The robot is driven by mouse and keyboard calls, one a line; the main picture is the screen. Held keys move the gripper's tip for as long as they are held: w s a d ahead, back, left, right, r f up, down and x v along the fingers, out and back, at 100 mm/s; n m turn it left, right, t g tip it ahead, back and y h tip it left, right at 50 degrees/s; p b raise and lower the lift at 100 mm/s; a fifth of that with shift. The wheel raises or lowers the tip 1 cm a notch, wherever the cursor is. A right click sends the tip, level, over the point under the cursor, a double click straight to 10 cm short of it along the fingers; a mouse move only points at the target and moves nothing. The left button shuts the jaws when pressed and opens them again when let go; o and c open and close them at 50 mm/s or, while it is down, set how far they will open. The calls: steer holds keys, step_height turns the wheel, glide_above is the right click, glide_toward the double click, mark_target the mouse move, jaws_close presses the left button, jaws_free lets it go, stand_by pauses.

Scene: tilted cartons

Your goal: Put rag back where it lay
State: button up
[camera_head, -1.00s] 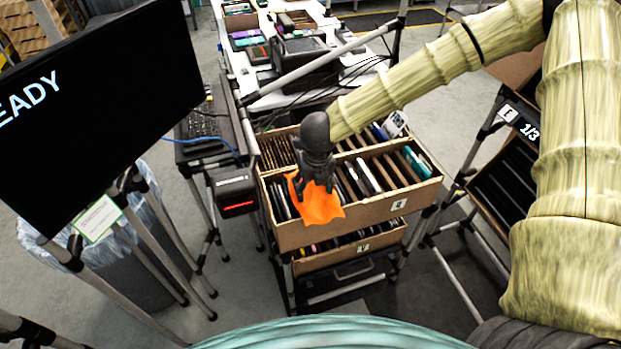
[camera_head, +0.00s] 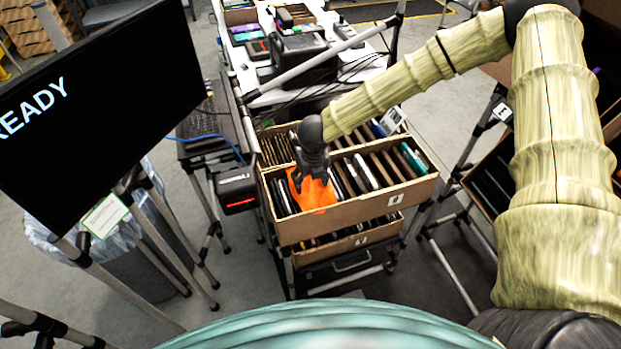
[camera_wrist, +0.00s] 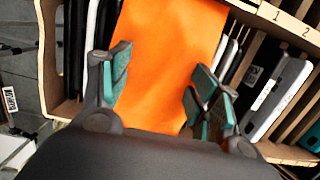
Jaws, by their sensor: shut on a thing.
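The orange rag (camera_head: 315,194) hangs from my gripper (camera_head: 312,172) over the left part of the front carton (camera_head: 345,216). In the wrist view the rag (camera_wrist: 168,60) spreads flat between the two teal-padded fingers of my gripper (camera_wrist: 160,92) and reaches over the carton's slots. My gripper is shut on the rag. The rag's lower part lies over or against the carton's contents and front wall; whether it rests on them I cannot tell. The part of the rag held in the fingers is mostly hidden.
The tilted carton holds dividers and several thin devices (camera_wrist: 283,92). Another carton (camera_head: 350,243) sits below it. A monitor (camera_head: 100,105) on a pole frame stands at left, a black-red device (camera_head: 236,190) beside the carton. A rack stands at right, a white table (camera_head: 350,70) behind.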

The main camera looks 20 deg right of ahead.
mark_target(313, 187)
steer(key=shift+f, duration=0.1)
steer(key=o, duration=1.1)
steer(key=shift+c, duration=0.2)
steer(key=shift+r, duration=0.2)
step_height(313, 187, up, 12)
steer(key=s+b, duration=0.1)
steer(key=b, duration=0.2)
steer(key=shift+s, duration=0.4)
steer(key=shift+f, duration=0.15)
